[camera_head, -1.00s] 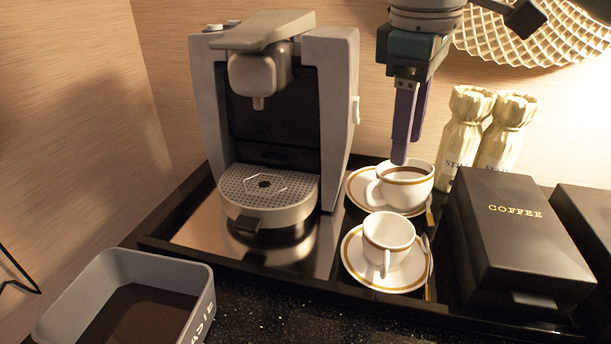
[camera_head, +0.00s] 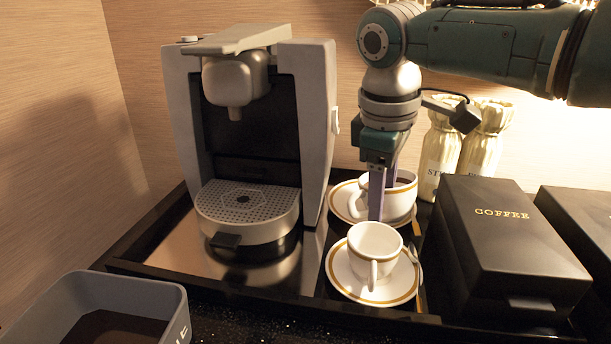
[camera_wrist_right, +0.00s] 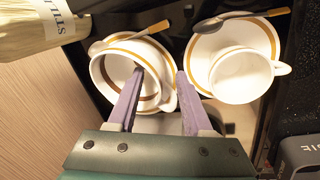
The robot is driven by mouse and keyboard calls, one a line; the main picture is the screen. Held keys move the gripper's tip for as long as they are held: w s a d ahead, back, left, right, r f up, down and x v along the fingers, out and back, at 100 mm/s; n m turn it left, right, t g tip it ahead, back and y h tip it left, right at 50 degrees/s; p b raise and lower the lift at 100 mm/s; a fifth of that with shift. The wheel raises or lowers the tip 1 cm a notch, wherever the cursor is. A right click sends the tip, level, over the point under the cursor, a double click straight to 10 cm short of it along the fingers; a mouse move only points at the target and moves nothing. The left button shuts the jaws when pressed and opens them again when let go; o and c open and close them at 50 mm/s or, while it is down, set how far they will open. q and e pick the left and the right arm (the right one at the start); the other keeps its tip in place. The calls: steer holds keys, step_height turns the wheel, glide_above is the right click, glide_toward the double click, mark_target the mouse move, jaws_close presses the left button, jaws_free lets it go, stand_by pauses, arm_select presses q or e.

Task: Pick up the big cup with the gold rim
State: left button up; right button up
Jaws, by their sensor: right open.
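The big white cup with the gold rim (camera_head: 403,203) stands upright on the rear saucer (camera_head: 340,203), partly hidden by my right gripper (camera_head: 383,200). In the right wrist view, the big cup (camera_wrist_right: 108,72) lies under my open right gripper (camera_wrist_right: 160,74). One finger reaches over or into the cup's mouth and the other is outside it, on the handle side. The cup's near wall and handle are between the fingers; I cannot tell whether they touch. My left gripper is not in view.
A smaller white cup (camera_head: 374,243) stands on the front saucer (camera_head: 343,283), close to the gripper. A coffee machine (camera_head: 320,130) is at left, a black coffee box (camera_head: 505,245) at right, and wrapped bottles (camera_head: 440,155) behind. A grey bin (camera_head: 165,300) is at front left.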

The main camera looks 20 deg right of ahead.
jaws_close()
stand_by(0.3)
stand_by(1.1)
